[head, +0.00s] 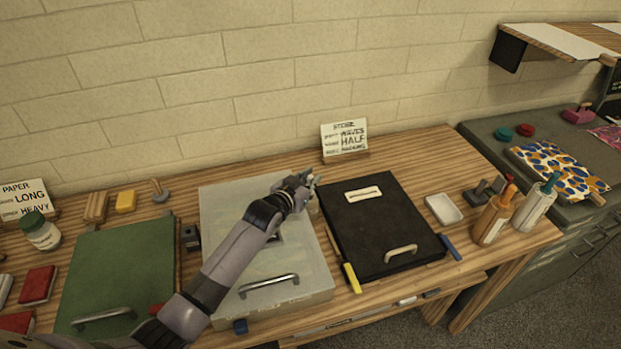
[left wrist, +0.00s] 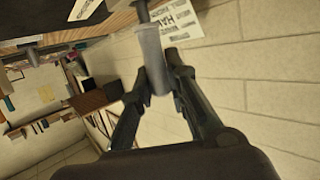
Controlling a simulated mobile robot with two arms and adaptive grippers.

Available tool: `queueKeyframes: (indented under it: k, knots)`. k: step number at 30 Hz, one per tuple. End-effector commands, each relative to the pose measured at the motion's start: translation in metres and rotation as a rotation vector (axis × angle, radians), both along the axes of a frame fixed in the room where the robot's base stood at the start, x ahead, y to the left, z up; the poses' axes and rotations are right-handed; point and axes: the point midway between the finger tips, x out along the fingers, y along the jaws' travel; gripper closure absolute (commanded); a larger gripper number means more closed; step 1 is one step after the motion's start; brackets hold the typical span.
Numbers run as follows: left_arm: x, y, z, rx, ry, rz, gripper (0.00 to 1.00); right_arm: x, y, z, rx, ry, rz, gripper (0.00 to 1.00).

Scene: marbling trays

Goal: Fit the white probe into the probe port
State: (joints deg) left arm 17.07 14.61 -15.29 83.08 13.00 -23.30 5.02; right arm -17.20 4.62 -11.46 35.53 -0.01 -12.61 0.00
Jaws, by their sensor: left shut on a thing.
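My left gripper (head: 311,181) is above the back right corner of the translucent lidded tray, beside the black-lidded tray. In the left wrist view its fingers (left wrist: 160,78) are shut on a pale grey-white cylinder, the probe (left wrist: 150,45). A thin darker stem runs from the probe's far end toward the table. I cannot tell whether that end touches anything. In the head view the gripper mostly hides the probe. I cannot make out the probe port for certain in either view. My right gripper is not in view.
The translucent tray (head: 222,205) lies under my left arm. The black-lidded tray (head: 350,235) is to its right and a green-lidded tray (head: 115,270) to its left. A sign (head: 344,138) stands behind. A white dish (head: 444,209) and bottles (head: 492,220) stand at right.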

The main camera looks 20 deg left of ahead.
Motion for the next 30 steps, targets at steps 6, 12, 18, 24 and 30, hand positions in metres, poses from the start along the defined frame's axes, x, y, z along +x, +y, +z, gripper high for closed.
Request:
queueKeyframes:
  k: [6, 12, 18, 24, 30]
  knots:
    - [-0.0006, 0.0002, -0.0006, 0.001, 0.001, 0.001, 1.0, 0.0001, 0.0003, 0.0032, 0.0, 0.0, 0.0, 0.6]
    - [-0.0005, 0.0001, -0.0008, 0.001, 0.001, 0.0, 1.0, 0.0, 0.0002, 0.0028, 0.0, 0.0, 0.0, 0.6]
    - [-0.0006, 0.0, -0.0043, 0.0, 0.002, 0.0, 1.0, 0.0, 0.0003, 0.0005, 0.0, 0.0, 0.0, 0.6]
    - [-0.0012, -0.0001, -0.0065, 0.0, 0.005, 0.0, 1.0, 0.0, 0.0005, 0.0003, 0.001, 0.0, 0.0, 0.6]
    - [-0.0018, -0.0003, -0.0067, 0.0, 0.008, 0.001, 1.0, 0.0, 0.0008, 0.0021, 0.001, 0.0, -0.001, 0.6]
